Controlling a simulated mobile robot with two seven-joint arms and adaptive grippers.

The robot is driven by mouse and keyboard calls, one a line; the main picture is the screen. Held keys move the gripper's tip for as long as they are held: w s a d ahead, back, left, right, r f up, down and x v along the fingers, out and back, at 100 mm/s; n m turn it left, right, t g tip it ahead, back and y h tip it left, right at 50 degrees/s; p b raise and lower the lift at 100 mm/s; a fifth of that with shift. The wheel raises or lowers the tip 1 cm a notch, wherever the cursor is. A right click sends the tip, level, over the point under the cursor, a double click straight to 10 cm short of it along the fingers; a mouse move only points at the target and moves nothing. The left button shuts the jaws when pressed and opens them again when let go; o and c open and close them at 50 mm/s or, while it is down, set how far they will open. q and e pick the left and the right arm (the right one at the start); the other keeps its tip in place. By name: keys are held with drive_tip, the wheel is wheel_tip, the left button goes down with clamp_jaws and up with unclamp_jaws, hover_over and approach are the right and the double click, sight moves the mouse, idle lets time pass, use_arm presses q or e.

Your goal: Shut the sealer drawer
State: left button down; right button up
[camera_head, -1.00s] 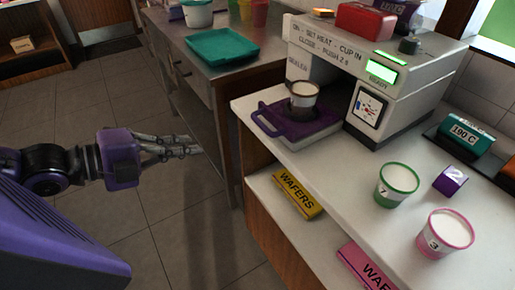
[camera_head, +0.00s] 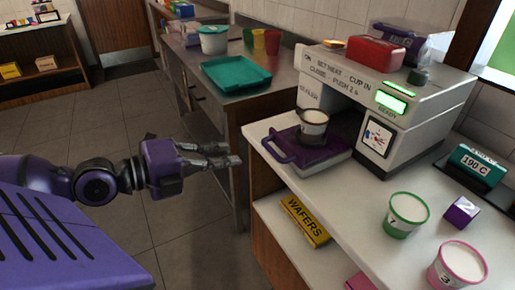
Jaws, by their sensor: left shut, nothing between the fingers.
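The sealer (camera_head: 425,108) is a white machine on the counter at right, with a lit green READY panel. Its drawer (camera_head: 309,153), a purple plate with a looped handle at the front left, sticks out of the opening. A cup (camera_head: 313,127) with a dark band sits upright in the drawer. My left gripper (camera_head: 236,155) is shut and empty. It is to the left of the drawer handle, apart from it, over the gap beside the counter. My right gripper is not in view.
Cups (camera_head: 406,213) and (camera_head: 458,264) stand on the counter at lower right, near a purple block (camera_head: 461,211) and a 190 C display (camera_head: 476,165). A yellow WAFERS box (camera_head: 305,221) lies on the shelf below. A teal tray (camera_head: 236,73) is on the table behind.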

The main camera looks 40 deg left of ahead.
sight(270, 150)
use_arm(q)
drive_tip(key=shift+d+p+x, duration=0.2)
drive_tip(key=shift+p+x, duration=1.05)
drive_tip(key=shift+x, duration=0.95)
drive_tip(key=shift+d+p+x, duration=0.15)
drive_tip(key=shift+p+x, duration=1.1)
drive_tip(key=shift+x, duration=0.95)
drive_tip(key=shift+s, duration=0.1)
